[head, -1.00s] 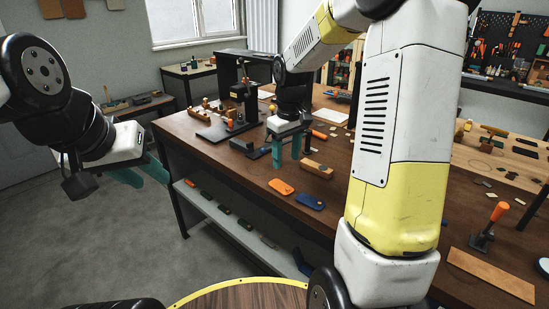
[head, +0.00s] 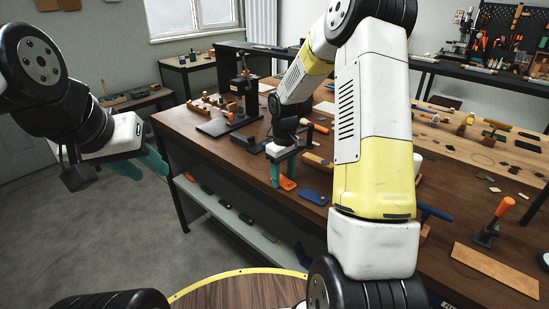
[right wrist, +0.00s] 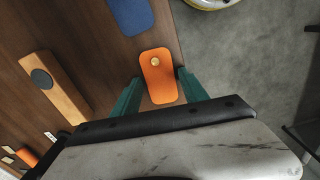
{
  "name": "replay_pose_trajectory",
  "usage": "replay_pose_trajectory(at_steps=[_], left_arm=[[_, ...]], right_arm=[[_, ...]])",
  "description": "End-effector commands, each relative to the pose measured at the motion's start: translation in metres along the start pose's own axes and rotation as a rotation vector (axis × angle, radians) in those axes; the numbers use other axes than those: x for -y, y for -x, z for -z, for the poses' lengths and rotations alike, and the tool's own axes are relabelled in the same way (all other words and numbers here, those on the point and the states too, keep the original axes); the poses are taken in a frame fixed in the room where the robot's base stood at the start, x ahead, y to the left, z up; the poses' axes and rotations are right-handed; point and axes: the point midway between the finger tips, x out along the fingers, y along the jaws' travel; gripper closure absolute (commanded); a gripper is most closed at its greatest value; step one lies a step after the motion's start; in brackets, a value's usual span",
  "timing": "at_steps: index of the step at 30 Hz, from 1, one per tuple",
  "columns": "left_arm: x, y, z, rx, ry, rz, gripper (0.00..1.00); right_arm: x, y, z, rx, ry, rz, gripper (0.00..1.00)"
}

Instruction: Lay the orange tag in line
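The orange tag (head: 288,183) lies flat near the front edge of the brown workbench (head: 225,150), partly hidden by my right gripper in the head view. The right wrist view shows the tag (right wrist: 157,88) as a rounded orange strip with a brass-coloured stud near one end. My right gripper (head: 283,176) is open over it, with one teal finger on each side of the tag; contact cannot be told. A blue tag (head: 315,197) lies beside it, apart, and also shows in the right wrist view (right wrist: 130,14). My left gripper (head: 140,166) is open and empty, off the bench at left.
A wooden block with a dark disc (right wrist: 52,85) lies behind the tags. A black press (head: 243,100) stands at the bench's far left. An orange-handled tool (head: 498,215) and a tan strip (head: 495,270) are at right. A lower shelf (head: 235,222) holds several items.

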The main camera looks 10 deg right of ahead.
Motion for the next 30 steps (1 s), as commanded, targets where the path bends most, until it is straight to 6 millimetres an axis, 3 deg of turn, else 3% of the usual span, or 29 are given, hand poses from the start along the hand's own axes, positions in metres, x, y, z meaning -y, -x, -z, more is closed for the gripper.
replay_pose_trajectory(at_steps=[1, 5, 6, 30], left_arm=[[0.000, 0.000, 0.000, 0.000, 0.000, 0.000, 0.64], [0.000, 0.000, 0.000, 0.000, 0.000, 0.000, 0.64], [0.000, 0.000, 0.000, 0.000, 0.000, 0.000, 0.64], [0.000, 0.000, 0.000, 0.000, 0.000, 0.000, 0.64]], right_arm=[[0.000, 0.002, 0.000, -0.002, 0.000, -0.001, 0.62], [0.000, 0.002, 0.000, -0.001, -0.001, -0.001, 0.87], [0.000, 0.002, 0.000, -0.001, -0.001, -0.001, 0.89], [0.000, 0.045, 0.001, -0.003, 0.000, -0.001, 0.89]])
